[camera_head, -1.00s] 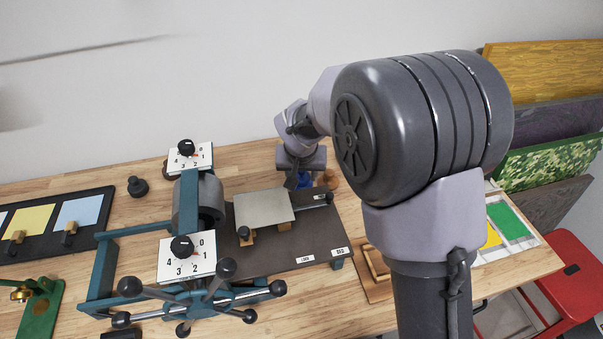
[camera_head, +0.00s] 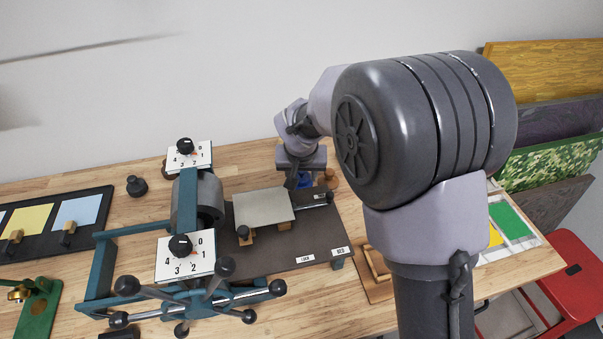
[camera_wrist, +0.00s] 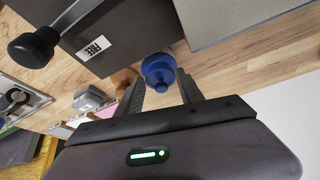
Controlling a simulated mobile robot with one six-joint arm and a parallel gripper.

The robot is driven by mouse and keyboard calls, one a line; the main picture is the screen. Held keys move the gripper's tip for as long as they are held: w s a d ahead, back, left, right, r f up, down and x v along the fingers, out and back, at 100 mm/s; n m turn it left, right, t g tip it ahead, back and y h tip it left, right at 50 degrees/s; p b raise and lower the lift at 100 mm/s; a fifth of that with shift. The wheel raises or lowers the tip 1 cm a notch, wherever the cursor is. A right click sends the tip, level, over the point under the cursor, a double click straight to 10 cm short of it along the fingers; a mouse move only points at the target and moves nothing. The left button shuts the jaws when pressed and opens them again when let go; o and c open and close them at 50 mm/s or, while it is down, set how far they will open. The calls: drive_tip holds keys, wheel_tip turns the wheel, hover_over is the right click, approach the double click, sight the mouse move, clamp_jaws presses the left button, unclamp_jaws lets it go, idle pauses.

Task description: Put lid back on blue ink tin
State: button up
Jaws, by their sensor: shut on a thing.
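My gripper (camera_wrist: 160,84) points down at the back of the table. It is shut on a blue lid (camera_wrist: 161,83), which shows between the two dark fingers in the wrist view. A wider blue round shape, which looks like the blue ink tin (camera_wrist: 156,61), shows just beyond the lid. I cannot tell whether lid and tin touch. In the head view the blue of tin and lid (camera_head: 305,181) shows under my gripper (camera_head: 293,181), partly hidden by its fingers, and I cannot separate the two there.
An orange-brown round object (camera_head: 327,178) stands close to the right of the blue tin. The dark press bed (camera_head: 270,250) with a grey plate (camera_head: 263,207) lies just in front. The press (camera_head: 197,200) stands left, and a plain wall rises behind.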

idle(0.4)
drive_tip(key=o, duration=1.4)
drive_tip(key=shift+o, duration=0.4)
drive_tip(key=o, duration=0.4)
drive_tip(key=shift+r+p, duration=2.4)
drive_tip(key=shift+r, duration=1.2)
drive_tip(key=shift+f, duration=0.1)
clamp_jaws()
drive_tip(key=shift+f, duration=0.15)
